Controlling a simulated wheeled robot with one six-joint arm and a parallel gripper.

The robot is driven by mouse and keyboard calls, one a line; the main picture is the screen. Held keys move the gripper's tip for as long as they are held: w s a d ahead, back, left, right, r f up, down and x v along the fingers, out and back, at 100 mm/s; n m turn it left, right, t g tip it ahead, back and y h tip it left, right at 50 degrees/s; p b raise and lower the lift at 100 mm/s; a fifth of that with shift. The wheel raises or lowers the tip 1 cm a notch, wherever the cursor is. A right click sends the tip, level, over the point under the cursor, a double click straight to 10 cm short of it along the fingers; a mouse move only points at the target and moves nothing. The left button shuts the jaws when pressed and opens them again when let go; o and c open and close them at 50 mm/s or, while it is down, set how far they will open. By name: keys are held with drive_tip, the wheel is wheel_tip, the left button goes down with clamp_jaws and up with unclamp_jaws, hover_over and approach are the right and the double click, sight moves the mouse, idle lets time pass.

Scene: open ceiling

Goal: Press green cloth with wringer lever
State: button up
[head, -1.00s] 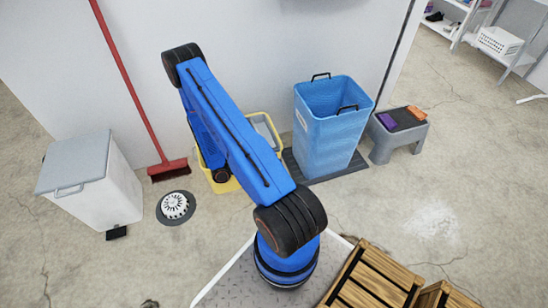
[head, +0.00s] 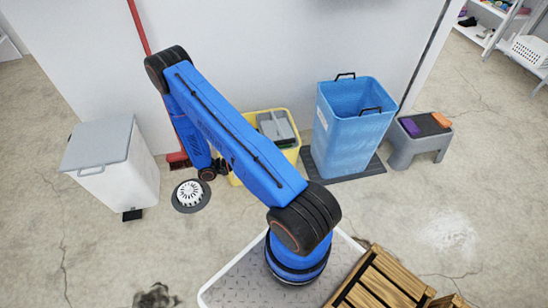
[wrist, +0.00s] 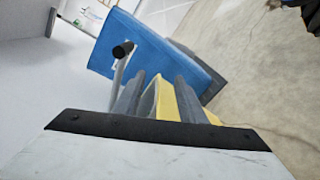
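The yellow bucket (head: 291,152) stands by the wall, partly behind my arm, with a grey wringer (head: 278,128) in its top. In the wrist view the yellow bucket (wrist: 172,100) and grey wringer parts (wrist: 130,97) show ahead. The wringer lever (wrist: 117,78), a grey rod with a black knob, rises at their left. The lever cannot be made out in the head view. My gripper (head: 218,168) is low beside the bucket's left side, small and dark; its fingers cannot be told apart. No green cloth shows; the bucket's inside is mostly hidden.
A tall blue bin (head: 352,130) stands right of the bucket on a dark mat, with a grey step stool (head: 420,145) beyond. A white bin (head: 115,175), red broom (head: 178,158) and floor drain (head: 190,195) are left. Wooden crates (head: 378,280) are at front right.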

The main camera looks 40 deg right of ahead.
drive_tip(key=shift+v, duration=1.85)
drive_tip(key=shift+r, duration=0.1)
